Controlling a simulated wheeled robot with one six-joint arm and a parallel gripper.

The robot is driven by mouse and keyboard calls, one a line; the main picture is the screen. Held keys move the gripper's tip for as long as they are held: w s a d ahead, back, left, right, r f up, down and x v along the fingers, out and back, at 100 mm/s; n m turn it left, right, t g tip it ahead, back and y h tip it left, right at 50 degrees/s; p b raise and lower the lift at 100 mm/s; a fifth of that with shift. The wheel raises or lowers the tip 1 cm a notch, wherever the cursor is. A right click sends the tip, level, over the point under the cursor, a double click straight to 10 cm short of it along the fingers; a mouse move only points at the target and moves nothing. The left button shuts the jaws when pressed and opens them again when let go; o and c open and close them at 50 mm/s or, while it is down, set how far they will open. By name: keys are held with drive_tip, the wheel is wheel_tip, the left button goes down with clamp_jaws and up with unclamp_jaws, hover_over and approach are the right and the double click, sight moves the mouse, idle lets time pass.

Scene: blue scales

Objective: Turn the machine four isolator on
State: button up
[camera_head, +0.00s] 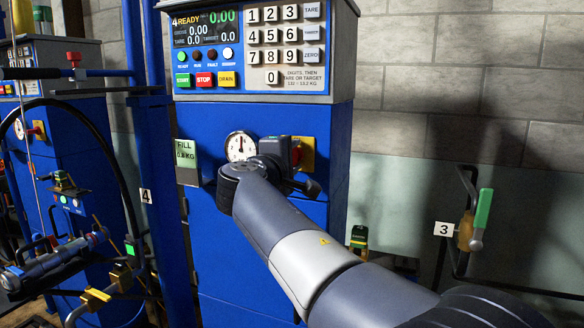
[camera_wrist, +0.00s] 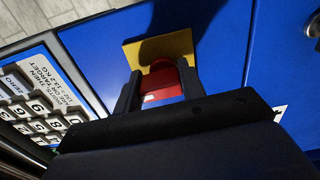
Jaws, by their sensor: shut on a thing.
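The machine four isolator is a red knob (camera_wrist: 162,83) on a yellow plate (camera_wrist: 133,53), on the blue front of the machine. In the head view the yellow plate (camera_head: 308,153) shows just right of the gauge, and my wrist and gripper (camera_head: 293,153) hide the knob. In the wrist view my gripper (camera_wrist: 160,88) has one finger on each side of the red knob and is shut on it. The knob's lower part is hidden behind the gripper body, and I cannot tell its exact angle. The display (camera_head: 204,32) above is lit and reads "4 READY".
A white round gauge (camera_head: 240,146) and a green "FILL 0.8 KG" card (camera_head: 187,155) are close left of my wrist. The keypad (camera_head: 283,45) is above. Another blue machine (camera_head: 55,130) with hoses stands at left. A green-handled lever (camera_head: 480,215) is on the right wall.

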drive_tip(key=shift+m, duration=0.4)
drive_tip(key=o, duration=1)
drive_tip(key=shift+s, duration=0.1)
drive_tip(key=v, duration=1)
drive_tip(key=shift+s+b, duration=0.3)
drive_tip(key=shift+b, duration=0.05)
drive_tip(key=shift+a, duration=0.1)
